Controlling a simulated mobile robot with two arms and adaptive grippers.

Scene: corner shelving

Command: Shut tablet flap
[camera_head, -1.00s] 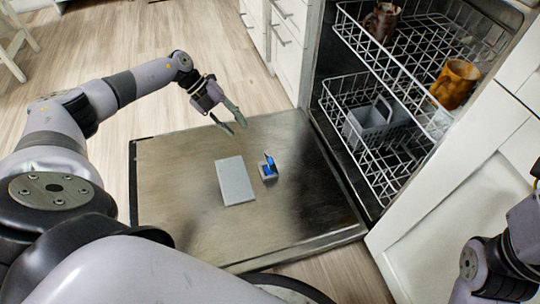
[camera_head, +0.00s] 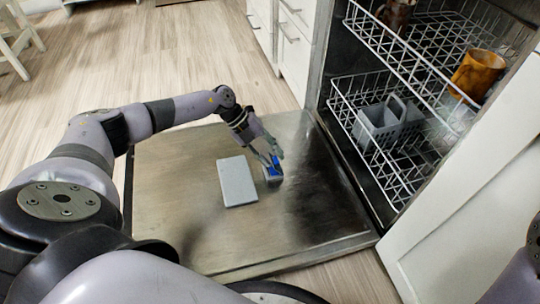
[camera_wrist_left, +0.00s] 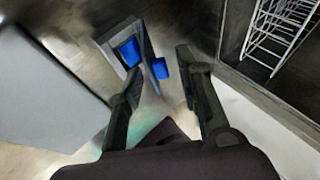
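A small grey tablet compartment (camera_head: 273,181) with blue parts sits on the lowered dishwasher door (camera_head: 180,220). In the left wrist view, a blue square (camera_wrist_left: 130,53) lies in the grey frame. A separate blue piece (camera_wrist_left: 160,68), apparently the raised flap, stands at the frame's right side. My left gripper (camera_head: 274,156) is over the compartment and partly hides it in the head view. In the wrist view its two fingers (camera_wrist_left: 161,61) are apart, with the blue flap piece beyond the gap between them. Contact cannot be told. My right gripper is out of view.
A flat grey panel (camera_head: 238,181) lies on the door just left of the compartment. The dishwasher racks (camera_head: 385,135) are at the right, with a grey basket (camera_head: 382,125) and an orange mug (camera_head: 476,72). The door's left and front parts are clear.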

